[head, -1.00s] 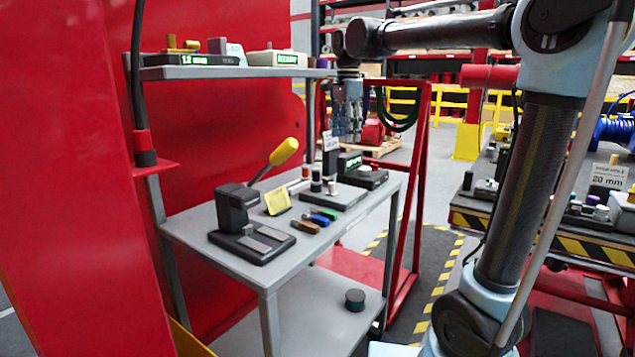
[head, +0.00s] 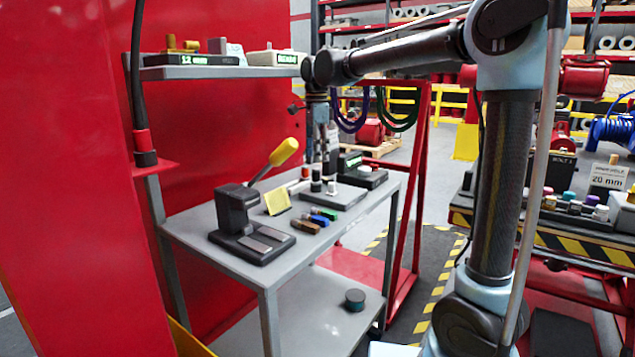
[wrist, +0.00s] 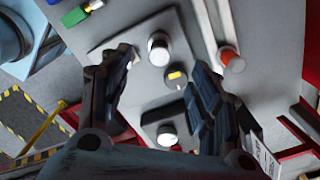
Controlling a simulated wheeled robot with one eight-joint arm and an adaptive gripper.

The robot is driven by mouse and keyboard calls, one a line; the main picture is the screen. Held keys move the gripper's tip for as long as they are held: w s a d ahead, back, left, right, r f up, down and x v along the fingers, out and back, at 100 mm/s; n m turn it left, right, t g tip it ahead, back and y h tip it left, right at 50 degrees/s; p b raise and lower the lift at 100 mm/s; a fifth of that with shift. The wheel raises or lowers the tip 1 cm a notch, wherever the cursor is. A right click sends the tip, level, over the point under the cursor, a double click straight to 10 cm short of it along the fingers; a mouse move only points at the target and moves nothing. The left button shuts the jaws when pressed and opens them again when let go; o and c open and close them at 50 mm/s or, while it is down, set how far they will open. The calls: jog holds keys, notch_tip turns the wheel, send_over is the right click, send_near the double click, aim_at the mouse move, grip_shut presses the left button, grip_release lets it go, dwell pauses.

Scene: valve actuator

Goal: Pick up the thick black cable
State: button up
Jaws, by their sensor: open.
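A thick black cable (head: 136,65) hangs at the far left in the head view, in front of the red panel, and ends in a red and black plug (head: 143,148) at a small red bracket. It is not visible in the wrist view. My gripper (head: 322,160) is above the grey table, well to the right of this cable. In the wrist view my gripper (wrist: 160,80) is open, its two dark fingers apart and nothing held between them. Below lies a plate with white-topped cylinders (wrist: 159,48). Whether the fingers touch anything is unclear.
The grey table (head: 185,232) holds a black press with a yellow-handled lever (head: 272,165), a yellow note (head: 278,201) and small coloured blocks (head: 318,218). A shelf (head: 220,72) with displays stands above. Purple and dark green hoses (head: 402,118) hang on a red frame behind.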

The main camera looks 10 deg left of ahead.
aim_at(316, 171)
jog(key=shift+s+a+f, duration=0.1)
jog(key=shift+s+f, duration=0.05)
jog(key=shift+f, duration=3.8)
jog(key=c, duration=1.2)
